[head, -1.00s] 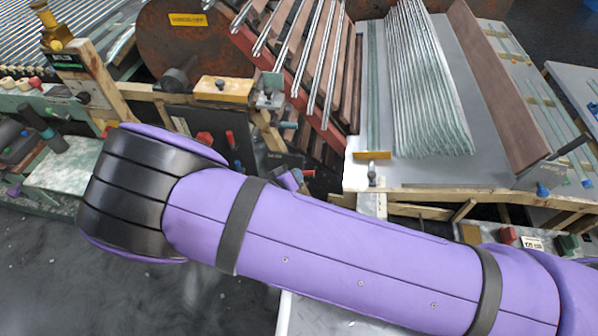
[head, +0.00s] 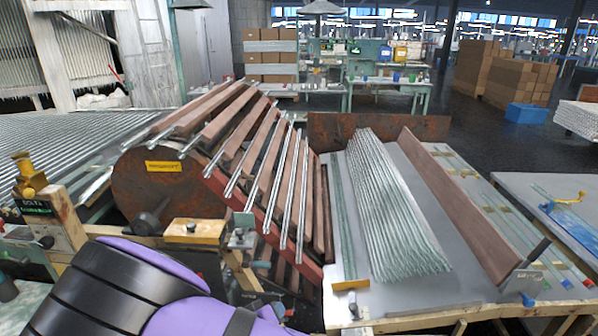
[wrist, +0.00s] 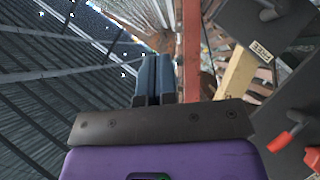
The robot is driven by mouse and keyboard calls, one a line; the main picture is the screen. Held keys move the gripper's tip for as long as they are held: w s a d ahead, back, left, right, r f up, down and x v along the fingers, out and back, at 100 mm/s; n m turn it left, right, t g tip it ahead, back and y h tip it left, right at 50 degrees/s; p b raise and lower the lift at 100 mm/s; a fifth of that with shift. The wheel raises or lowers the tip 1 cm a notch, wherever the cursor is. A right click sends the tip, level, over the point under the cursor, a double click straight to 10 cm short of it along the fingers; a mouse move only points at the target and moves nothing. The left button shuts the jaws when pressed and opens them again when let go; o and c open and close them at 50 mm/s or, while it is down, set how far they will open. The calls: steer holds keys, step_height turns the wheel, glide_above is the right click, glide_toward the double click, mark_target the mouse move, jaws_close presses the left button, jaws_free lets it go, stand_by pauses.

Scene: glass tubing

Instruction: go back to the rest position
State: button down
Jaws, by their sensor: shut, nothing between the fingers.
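My gripper (wrist: 154,80) shows in the wrist view with its two blue-grey fingers side by side and touching, with nothing between them. It is not visible in the head view, where only my purple and black arm shows at the lower left. A stack of glass tubes (head: 385,205) lies on the grey table (head: 437,215) in the head view. Several more tubes rest on the sloping rack of brown slats (head: 262,160).
A wooden post with a yellow-brass fitting (head: 28,180) stands at the left. A rusty drum (head: 150,190) is beside the rack. A brown board (head: 455,205) stands along the table's right side. Red-handled parts (wrist: 285,140) are close right of my gripper.

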steer(key=w+d+r+m+g+y, duration=0.15)
steer(key=d+r+g, duration=0.25)
steer(key=d+r, duration=1)
steer(key=d+r+m+g+y, duration=0.1)
steer(key=d+r+m+g, duration=0.3)
steer(key=d+r, duration=1)
steer(key=s+d+r+y, duration=0.1)
steer(key=s+d+r, duration=0.1)
steer(key=s+r, duration=0.35)
steer(key=s+d+r+y, duration=0.2)
steer(key=s+d+r, duration=0.1)
steer(key=r, duration=0.5)
steer(key=s+d+r+n+t, duration=0.1)
steer(key=s+d+r, duration=0.1)
steer(key=s, duration=0.4)
steer(key=s+d+r+n+t+y, duration=0.1)
steer(key=s+d+r, duration=0.1)
steer(key=s, duration=0.5)
steer(key=shift+s+r+t, duration=0.15)
steer(key=shift+r+t, duration=0.15)
steer(key=shift+r, duration=0.5)
